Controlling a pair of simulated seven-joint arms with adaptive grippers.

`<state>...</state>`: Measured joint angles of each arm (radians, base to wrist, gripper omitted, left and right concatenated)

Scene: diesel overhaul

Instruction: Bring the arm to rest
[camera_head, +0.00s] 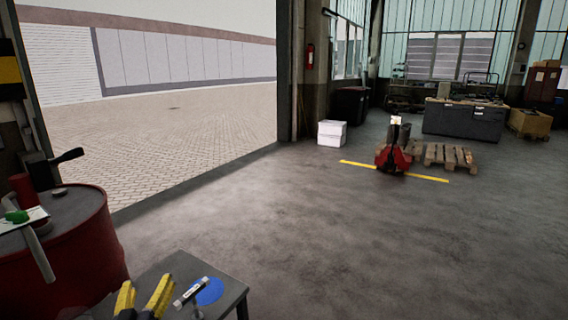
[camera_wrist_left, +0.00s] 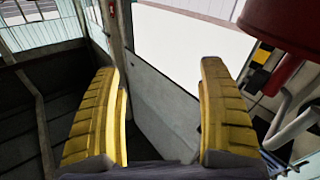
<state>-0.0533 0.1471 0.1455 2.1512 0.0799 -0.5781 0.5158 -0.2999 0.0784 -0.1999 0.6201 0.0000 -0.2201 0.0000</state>
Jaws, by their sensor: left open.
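My left gripper (camera_head: 146,284) shows at the bottom left of the head view, with two yellow fingers spread apart over the near part of a small grey table. In the left wrist view the same gripper (camera_wrist_left: 160,67) is open, with nothing between its ridged yellow fingers. My right gripper is in neither view.
The grey table (camera_head: 178,268) holds a blue disc (camera_head: 210,292) and a small dark tube with a white label (camera_head: 189,292), just right of my fingers. A red drum (camera_head: 70,252) stands left. A red pallet truck (camera_head: 393,158) stands farther off. The middle floor is clear.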

